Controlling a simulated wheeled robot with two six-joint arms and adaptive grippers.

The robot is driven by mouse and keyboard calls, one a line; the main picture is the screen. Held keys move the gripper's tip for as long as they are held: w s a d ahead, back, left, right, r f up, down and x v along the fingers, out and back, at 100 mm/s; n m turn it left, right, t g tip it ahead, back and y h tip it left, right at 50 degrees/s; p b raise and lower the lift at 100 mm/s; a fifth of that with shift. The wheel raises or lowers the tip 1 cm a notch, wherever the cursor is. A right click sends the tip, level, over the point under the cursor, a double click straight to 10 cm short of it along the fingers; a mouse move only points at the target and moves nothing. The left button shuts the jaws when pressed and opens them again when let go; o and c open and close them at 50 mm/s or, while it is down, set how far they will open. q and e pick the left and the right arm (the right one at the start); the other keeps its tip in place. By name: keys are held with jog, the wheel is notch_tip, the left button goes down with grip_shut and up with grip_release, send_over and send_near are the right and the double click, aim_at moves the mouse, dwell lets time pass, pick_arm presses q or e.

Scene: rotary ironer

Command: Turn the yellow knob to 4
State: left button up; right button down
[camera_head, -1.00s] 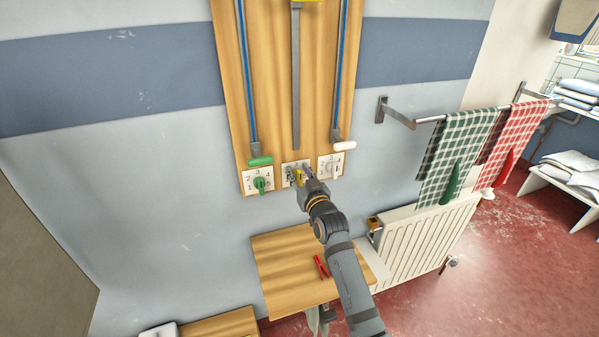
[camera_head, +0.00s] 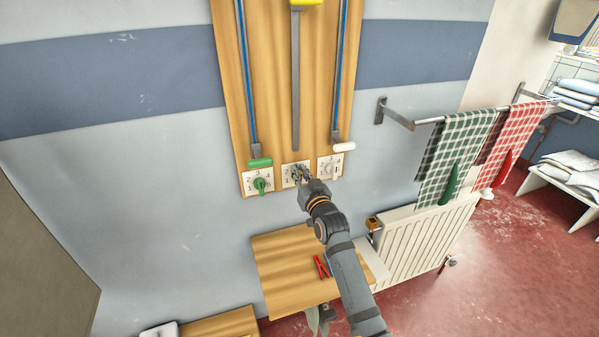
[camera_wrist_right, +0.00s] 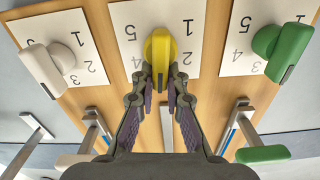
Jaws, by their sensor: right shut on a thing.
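The yellow knob (camera_wrist_right: 159,48) sits on the middle white number plate (camera_wrist_right: 128,12), between the green knob and the white knob. My right gripper (camera_wrist_right: 160,80) is shut on the yellow knob's bar, one finger on each side. In the upside-down wrist view, the bar points straight down between the fingers, and the numeral at its end is hidden. In the head view my right gripper (camera_head: 301,177) reaches the middle plate (camera_head: 285,181) and hides most of the knob. My left gripper is not in view.
The green knob (camera_head: 260,184) and white knob (camera_wrist_right: 48,68) sit close on either side. A green handle (camera_head: 260,162) and a white handle (camera_head: 343,147) hang just above their plates. A wooden table (camera_head: 275,260) with red pliers-like tool (camera_head: 321,266) stands below.

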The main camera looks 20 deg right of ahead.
jog(key=shift+s+d+f+m+p, duration=0.1)
jog(key=shift+d+f+m+p, duration=0.25)
jog(key=shift+m+p, duration=1.1)
jog(key=shift+w+d+f+m+p, duration=0.1)
jog(key=shift+d+f+m+p, duration=0.45)
jog(key=shift+m, duration=1.55)
jog(key=shift+s+d+f+m+p, duration=0.1)
jog(key=shift+f+m+p, duration=0.1)
jog(key=shift+m+p, duration=1.35)
jog(key=shift+m, duration=0.3)
jog(key=c, duration=1.4)
grip_release()
jog(key=shift+o, duration=0.2)
jog(key=shift+a+r, duration=0.2)
jog(key=shift+r, duration=0.05)
jog(key=s, duration=1.1)
jog(key=shift+s+d, duration=0.15)
jog(key=shift+s, duration=0.25)
